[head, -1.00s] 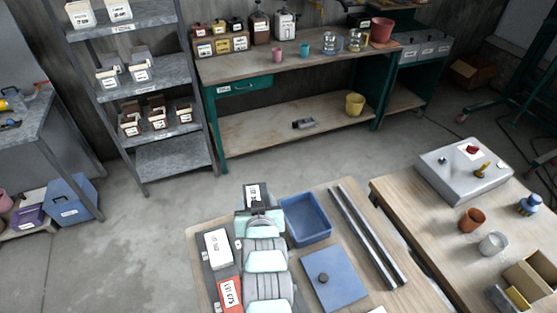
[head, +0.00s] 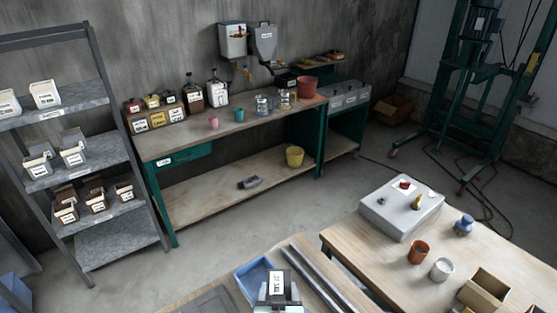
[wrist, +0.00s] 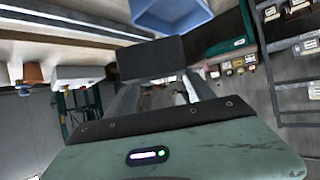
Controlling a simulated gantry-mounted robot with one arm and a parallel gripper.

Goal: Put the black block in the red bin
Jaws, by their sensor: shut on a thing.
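My gripper (wrist: 158,90) is shut on the black block (wrist: 150,58), which spans the fingertips in the wrist view. A small red bin (head: 133,106) appears to stand in a row of small coloured bins at the left end of the green bench, far from my gripper. A larger red pot (head: 307,86) stands at that bench's right end.
The green bench (head: 225,135) also carries cups and jars. A grey shelf rack (head: 85,170) stands left of it. A blue tray (head: 252,284) lies on the near table beside my arm; it also shows in the wrist view (wrist: 185,18). Open floor lies between the near tables and bench.

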